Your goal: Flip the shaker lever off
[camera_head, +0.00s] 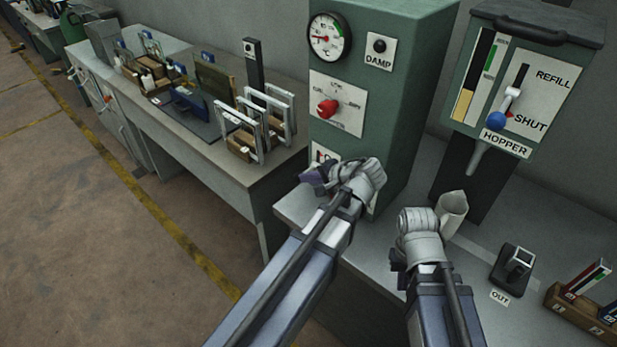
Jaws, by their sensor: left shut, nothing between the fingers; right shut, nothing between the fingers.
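A green machine cabinet (400,85) stands in the middle of the head view. Low on its front is a small white panel with red and dark marks (325,155), mostly covered by my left gripper. I cannot make out a lever labelled shaker; one may be hidden there. My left gripper (314,178) is shut and empty, close in front of this panel; I cannot tell whether it touches.
Above the panel are a red knob (327,108), a gauge (329,37) and a DAMP button (379,46). A hopper box (545,60) at right carries a blue-balled lever (496,121) near SHUT. A small dark device (513,268) sits by the OUT label. A bench (245,175) with frames stands left.

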